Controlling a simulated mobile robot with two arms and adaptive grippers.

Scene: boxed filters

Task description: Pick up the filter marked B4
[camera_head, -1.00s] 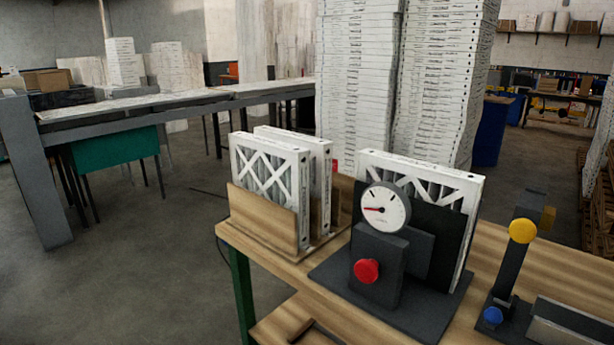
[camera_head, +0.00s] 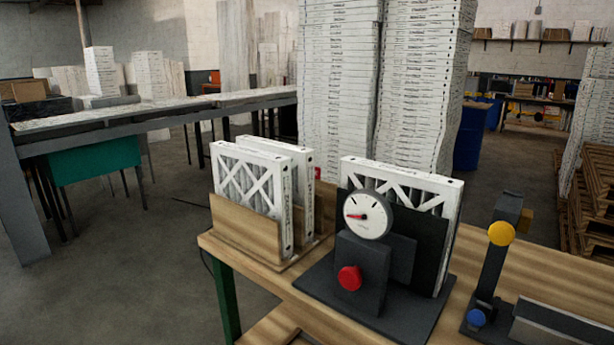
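Two white-framed pleated filters stand upright in a wooden rack on the workbench: a front filter (camera_head: 247,180) and one behind it (camera_head: 303,165). A third filter (camera_head: 400,182) stands upright in a dark test fixture (camera_head: 362,272) with a round dial gauge (camera_head: 367,215) and a red knob. Print on the filter edges is too small to read, so I cannot tell which is marked B4. Neither of my grippers is in view.
The wooden rack (camera_head: 246,228) stands on the left end of the workbench (camera_head: 488,262). A dark device (camera_head: 492,262) with yellow and blue knobs stands at right. Tall stacks of boxed filters (camera_head: 338,95) rise behind. Open floor (camera_head: 130,270) lies left of the bench.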

